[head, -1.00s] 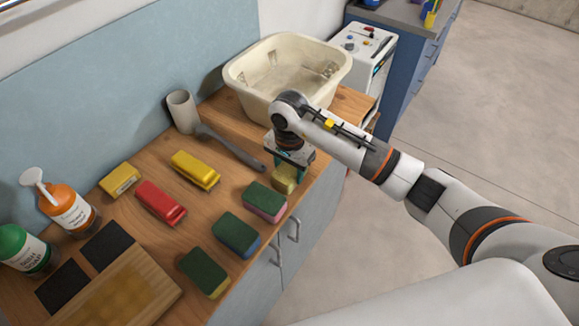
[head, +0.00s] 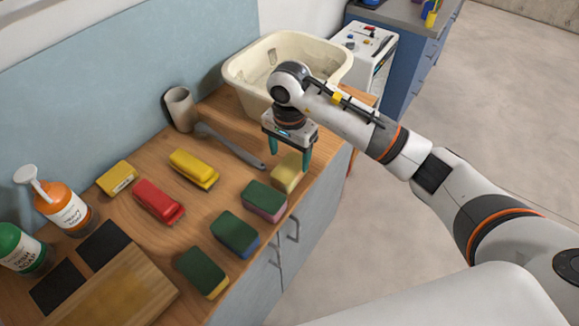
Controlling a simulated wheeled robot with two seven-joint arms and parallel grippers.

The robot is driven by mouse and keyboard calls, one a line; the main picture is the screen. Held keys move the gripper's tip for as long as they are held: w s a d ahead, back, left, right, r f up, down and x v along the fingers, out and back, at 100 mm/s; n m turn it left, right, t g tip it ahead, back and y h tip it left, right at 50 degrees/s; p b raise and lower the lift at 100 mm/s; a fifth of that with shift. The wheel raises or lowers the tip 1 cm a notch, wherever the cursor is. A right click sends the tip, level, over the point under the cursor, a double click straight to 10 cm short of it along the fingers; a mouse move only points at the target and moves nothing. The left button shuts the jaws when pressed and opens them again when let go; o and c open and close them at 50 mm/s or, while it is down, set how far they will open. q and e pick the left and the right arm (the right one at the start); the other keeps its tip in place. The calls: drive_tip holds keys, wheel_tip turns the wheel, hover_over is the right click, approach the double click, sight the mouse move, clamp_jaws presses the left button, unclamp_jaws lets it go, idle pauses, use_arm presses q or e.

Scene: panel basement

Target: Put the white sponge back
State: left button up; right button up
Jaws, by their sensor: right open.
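The pale cream sponge (head: 286,177), the nearest match to a white sponge, rests on the wooden counter (head: 225,150) at the upper end of a row of sponges near the front edge. My right gripper (head: 289,164) is just above it, pointing down. Its two green fingers are apart, with nothing held between them, and partly overlap the sponge in the picture. My left gripper is not in view.
The row continues with a pink sponge (head: 265,200), a blue one (head: 235,234) and a yellow one (head: 203,271), all with green tops. A cream basin (head: 250,75) stands behind my gripper. A dark-handled tool (head: 230,147) lies to its left.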

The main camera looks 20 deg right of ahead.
sight(289, 167)
wheel_tip(289, 167, up, 7)
drive_tip(key=b, duration=0.1)
drive_tip(key=shift+f, duration=0.15)
idle(0.3)
